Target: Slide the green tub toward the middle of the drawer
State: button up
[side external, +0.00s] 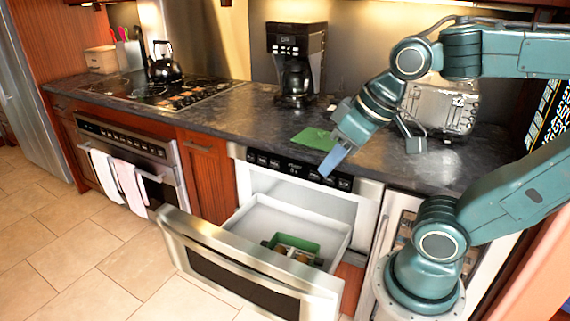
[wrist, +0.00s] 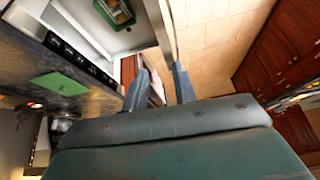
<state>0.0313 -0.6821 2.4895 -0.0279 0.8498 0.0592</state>
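The green tub (side external: 298,241) sits inside the pulled-out microwave drawer (side external: 262,217), toward the front panel and right side in the side view. It holds small brownish items that I cannot make out. The tub also shows at the top of the wrist view (wrist: 112,24), partly cut off by the frame edge. My gripper (side external: 331,162) is above the counter's front edge, up and to the right of the tub, apart from it. In the wrist view my gripper (wrist: 161,70) has its two fingers spread with nothing between them.
The drawer's steel front panel (side external: 235,262) stands out over the tiled floor. A flat green sheet (side external: 313,138) lies on the dark counter (side external: 235,115). A coffee maker (side external: 296,65) and a toaster (side external: 440,105) stand behind. White floor space shows inside the drawer beside the tub.

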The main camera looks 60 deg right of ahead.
jog(key=w, duration=0.1)
jog(key=w+f+m, duration=0.1)
jog(key=shift+w+d, duration=0.15)
jog(key=shift+w, duration=0.2)
grip_shut()
jog(key=w+d+f+m+y, duration=0.1)
jog(key=w+d+f+m, duration=0.3)
jog(key=w+f+m, duration=0.35)
jog(key=w+d+f+m+y, duration=0.2)
jog(key=w+d+f+m, duration=0.3)
jog(key=w+f, duration=0.4)
jog(key=s+d+f+m+t+h, duration=0.1)
jog(key=d+f+m, duration=0.4)
jog(key=f+m, duration=0.5)
jog(key=s+d+f+m+t+h, duration=0.1)
jog(key=d+f+m, duration=0.4)
jog(key=f+m, duration=0.5)
notch_tip(320, 180, down, 5)
jog(key=shift+s+d+r+t, duration=0.15)
jog(key=shift+s+d+t, duration=0.05)
jog(key=shift+s+t, duration=0.45)
